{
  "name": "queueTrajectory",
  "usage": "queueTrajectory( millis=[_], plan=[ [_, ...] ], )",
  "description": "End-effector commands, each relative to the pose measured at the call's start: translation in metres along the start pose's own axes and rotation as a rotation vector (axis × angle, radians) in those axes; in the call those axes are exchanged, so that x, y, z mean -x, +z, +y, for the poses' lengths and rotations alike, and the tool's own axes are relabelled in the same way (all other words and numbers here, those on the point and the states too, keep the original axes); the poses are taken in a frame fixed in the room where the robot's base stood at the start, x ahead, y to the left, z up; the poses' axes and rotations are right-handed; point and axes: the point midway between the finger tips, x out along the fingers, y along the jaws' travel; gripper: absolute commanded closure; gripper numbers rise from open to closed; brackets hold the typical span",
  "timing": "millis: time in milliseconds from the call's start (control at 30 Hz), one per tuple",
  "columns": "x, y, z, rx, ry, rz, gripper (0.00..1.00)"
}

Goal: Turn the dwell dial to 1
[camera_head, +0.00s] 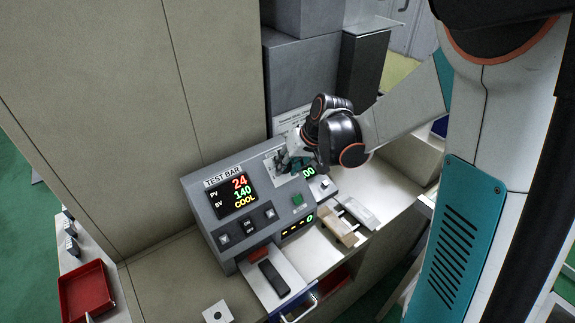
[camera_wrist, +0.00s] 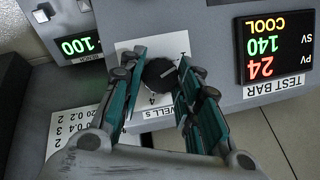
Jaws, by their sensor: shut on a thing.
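The dwell dial (camera_wrist: 158,74) is a round black knob on a white plate (camera_wrist: 126,47) of the grey machine, seen in the wrist view. A partly covered label there reads "WELL S", and a "4" shows beside the knob. A pale line on the knob marks its pointer, but I cannot tell for sure which number it meets. My gripper (camera_wrist: 160,66) has its teal fingers on both sides of the knob, shut on it. In the head view my gripper (camera_head: 287,163) is at the panel's upper right and hides the dial.
The test bar display (camera_head: 235,196) reads 24, 140 and COOL; it also shows upside down in the wrist view (camera_wrist: 273,47). Another green display (camera_wrist: 80,46) reads 100. A green button (camera_head: 297,199) sits below my gripper. A red tray (camera_head: 86,290) stands at lower left.

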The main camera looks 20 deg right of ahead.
Motion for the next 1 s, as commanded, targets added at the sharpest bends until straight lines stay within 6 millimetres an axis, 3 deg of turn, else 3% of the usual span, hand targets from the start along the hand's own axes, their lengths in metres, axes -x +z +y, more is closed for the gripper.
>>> queueTrajectory(
  millis=[200, 233, 300, 733, 1000],
  plan=[
    [0.0, 0.0, 0.0, 0.008, 0.002, 0.001, 0.93],
    [0.0, 0.0, 0.0, 0.008, 0.002, 0.001, 0.65],
    [0.0, 0.0, 0.0, 0.008, 0.002, 0.001, 0.49],
    [0.004, 0.0, 0.0, 0.007, 0.003, 0.001, 0.49],
    [0.04, 0.0, 0.0, 0.005, 0.003, 0.001, 0.49]
  ],
)
